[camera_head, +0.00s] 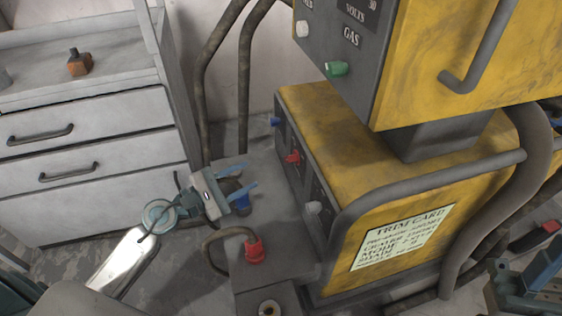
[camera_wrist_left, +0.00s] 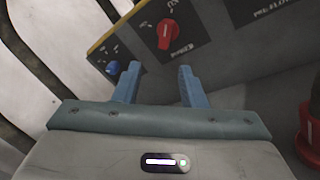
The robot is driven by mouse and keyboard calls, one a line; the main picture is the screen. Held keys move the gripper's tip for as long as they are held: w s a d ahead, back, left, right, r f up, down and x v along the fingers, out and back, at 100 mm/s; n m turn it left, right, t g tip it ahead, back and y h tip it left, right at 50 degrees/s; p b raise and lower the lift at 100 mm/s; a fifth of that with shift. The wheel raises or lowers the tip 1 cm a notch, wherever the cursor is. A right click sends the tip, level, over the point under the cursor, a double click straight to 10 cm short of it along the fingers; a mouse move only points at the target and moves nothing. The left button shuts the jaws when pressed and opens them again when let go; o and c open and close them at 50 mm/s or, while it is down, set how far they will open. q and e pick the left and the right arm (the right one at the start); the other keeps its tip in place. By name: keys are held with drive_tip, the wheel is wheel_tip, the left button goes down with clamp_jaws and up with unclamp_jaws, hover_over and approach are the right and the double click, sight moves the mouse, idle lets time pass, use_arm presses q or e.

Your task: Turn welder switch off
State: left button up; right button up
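The yellow welder (camera_head: 400,200) stands right of centre, its dark control panel facing left. A red switch knob (camera_head: 292,157) sits midway along that panel. In the left wrist view the red knob (camera_wrist_left: 168,33) shows ahead of the fingers, its white mark pointing roughly up, with partly legible lettering beside it. My left gripper (camera_head: 252,177) is open and empty, left of the panel and apart from the red knob. Its two blue fingers (camera_wrist_left: 160,85) point toward the panel. Part of my right arm (camera_head: 540,280) shows at the lower right edge; its finger state is unclear.
A blue knob (camera_head: 275,122) and a white knob (camera_head: 314,207) flank the red one. A yellow box with a green knob (camera_head: 337,69) overhangs the welder. A red connector with a cable (camera_head: 254,250) stands below. White drawers (camera_head: 90,150) stand left.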

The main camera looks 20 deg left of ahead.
sight(286, 160)
use_arm(q)
drive_tip(key=shift+m, duration=0.4)
drive_tip(key=x, duration=1)
drive_tip(key=shift+w+d+f+p, duration=0.2)
drive_tip(key=shift+d+f+p, duration=0.15)
drive_tip(key=shift+d, duration=0.05)
clamp_jaws()
